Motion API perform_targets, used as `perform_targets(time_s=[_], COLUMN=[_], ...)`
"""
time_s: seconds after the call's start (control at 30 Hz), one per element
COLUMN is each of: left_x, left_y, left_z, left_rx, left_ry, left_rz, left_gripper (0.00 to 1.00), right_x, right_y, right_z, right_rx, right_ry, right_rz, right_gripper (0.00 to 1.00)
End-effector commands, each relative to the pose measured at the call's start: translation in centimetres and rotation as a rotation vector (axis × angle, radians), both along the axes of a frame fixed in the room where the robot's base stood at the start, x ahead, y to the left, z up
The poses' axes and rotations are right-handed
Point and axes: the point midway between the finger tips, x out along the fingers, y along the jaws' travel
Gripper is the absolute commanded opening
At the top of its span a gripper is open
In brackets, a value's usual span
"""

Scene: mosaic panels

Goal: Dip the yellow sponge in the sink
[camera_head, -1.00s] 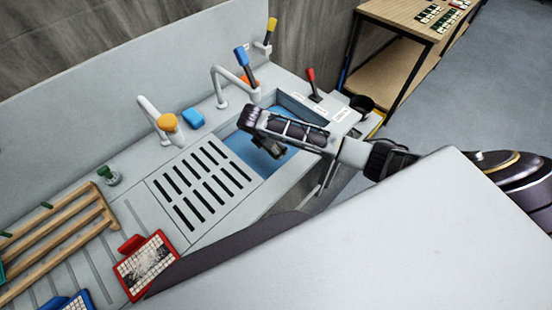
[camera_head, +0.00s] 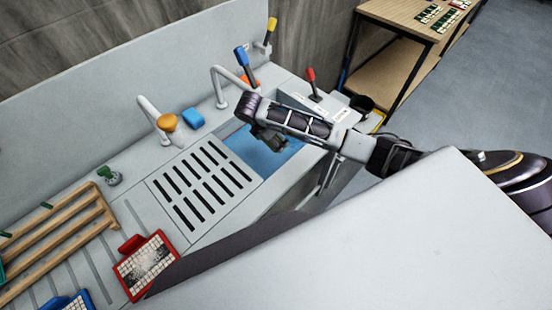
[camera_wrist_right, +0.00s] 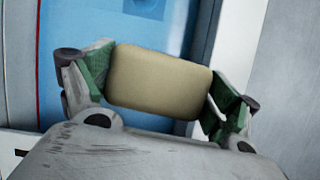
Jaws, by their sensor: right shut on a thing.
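The yellow sponge (camera_wrist_right: 158,82), a dull tan-yellow block, is between the green-padded fingers of my right gripper (camera_wrist_right: 160,90) in the right wrist view. My right gripper (camera_head: 272,144) is shut on it. In the head view the gripper points down over the sink (camera_head: 250,160), a basin with a blue inside that also shows behind the sponge in the wrist view (camera_wrist_right: 110,45). I cannot make out the sponge in the head view, and cannot tell whether it touches the water. My left gripper is not in view.
A slotted grate (camera_head: 200,185) covers the counter left of the basin. Taps (camera_head: 222,85) and a blue block (camera_head: 193,118) stand behind. A wooden rack (camera_head: 60,240) and a red-framed panel (camera_head: 146,265) lie at left. A red-handled lever (camera_head: 312,82) rises behind the basin's right end.

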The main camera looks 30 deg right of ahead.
Motion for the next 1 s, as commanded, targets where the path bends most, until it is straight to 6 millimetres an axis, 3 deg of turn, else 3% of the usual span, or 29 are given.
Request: perform_targets(time_s=[0.37,1.0], left_x=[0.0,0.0], left_y=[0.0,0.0], left_z=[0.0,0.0], left_rx=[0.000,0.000], left_ry=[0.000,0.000], left_rz=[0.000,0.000], left_gripper=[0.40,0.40], right_x=[0.0,0.0], right_y=[0.0,0.0], right_z=[1.6,1.6], right_rx=[-0.001,0.000], right_ry=[-0.002,0.000], right_rz=[-0.001,0.000], right_gripper=[0.69,0.69])
